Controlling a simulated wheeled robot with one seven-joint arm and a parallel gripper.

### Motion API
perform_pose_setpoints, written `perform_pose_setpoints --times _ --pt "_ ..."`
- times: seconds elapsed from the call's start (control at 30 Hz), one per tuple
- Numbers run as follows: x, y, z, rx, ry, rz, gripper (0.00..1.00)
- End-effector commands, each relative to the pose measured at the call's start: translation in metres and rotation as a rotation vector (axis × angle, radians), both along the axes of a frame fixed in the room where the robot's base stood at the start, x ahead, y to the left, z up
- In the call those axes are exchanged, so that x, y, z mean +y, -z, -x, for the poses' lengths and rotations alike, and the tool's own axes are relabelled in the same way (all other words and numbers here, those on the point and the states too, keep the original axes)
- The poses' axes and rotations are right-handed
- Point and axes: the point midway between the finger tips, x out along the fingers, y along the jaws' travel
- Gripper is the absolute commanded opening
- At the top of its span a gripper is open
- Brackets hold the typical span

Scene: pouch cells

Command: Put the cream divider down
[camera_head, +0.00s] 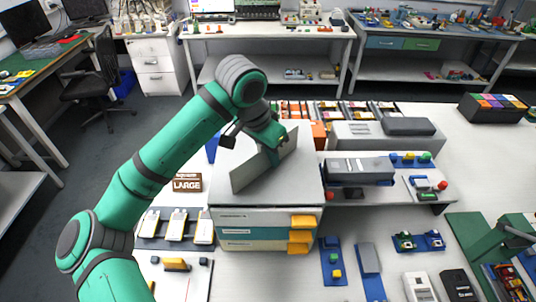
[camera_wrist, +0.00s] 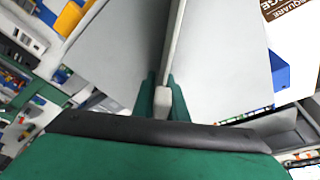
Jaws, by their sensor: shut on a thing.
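The cream divider (camera_head: 247,177) is a thin flat panel standing on edge, slanting from lower left to upper right in the head view. My gripper (camera_head: 277,148) is shut on its upper edge. In the wrist view the divider (camera_wrist: 176,40) shows edge-on, running up from between my green fingertips (camera_wrist: 160,95). It is over the grey top of a drawer cabinet (camera_head: 222,190). Its lower edge is at or just above that top; I cannot tell whether they touch.
Bare cabinet top lies on both sides of the divider.

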Motion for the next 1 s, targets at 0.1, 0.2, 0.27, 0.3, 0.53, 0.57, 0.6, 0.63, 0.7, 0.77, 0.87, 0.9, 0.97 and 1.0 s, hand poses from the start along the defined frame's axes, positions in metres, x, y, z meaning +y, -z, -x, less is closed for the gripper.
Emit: perform_pose_setpoints --times 0.1,0.2,0.27,0.3,0.53,0.57,0.6,0.63,0.7,0.77,0.87,0.9,0.97,1.0 --pt "0.000 -0.002 0.000 -0.001 0.000 0.001 0.00" --pt "0.000 -0.007 0.000 -0.001 0.000 0.000 0.00" --pt "0.000 -0.013 0.000 -0.001 0.000 0.000 0.00" --pt "0.000 -0.018 0.000 -0.002 0.001 0.001 0.00" --pt "0.000 -0.064 0.026 -0.006 0.004 0.000 0.00" --pt "0.000 -0.070 0.032 -0.006 0.003 -0.001 0.00" --pt "0.000 -0.079 0.039 -0.006 0.004 0.000 0.00" --pt "0.000 -0.086 0.045 -0.006 0.003 -0.001 0.00" --pt "0.001 -0.097 0.060 -0.007 0.002 -0.003 0.00" --pt "0.002 -0.102 0.075 -0.006 0.002 -0.004 0.00" --pt "0.002 -0.112 0.096 -0.005 0.000 -0.004 0.00" --pt "0.002 -0.115 0.104 -0.005 0.001 -0.003 0.00" --pt "0.002 -0.119 0.113 -0.003 0.001 -0.002 0.00" --pt "0.002 -0.121 0.119 -0.003 0.002 -0.003 0.00"
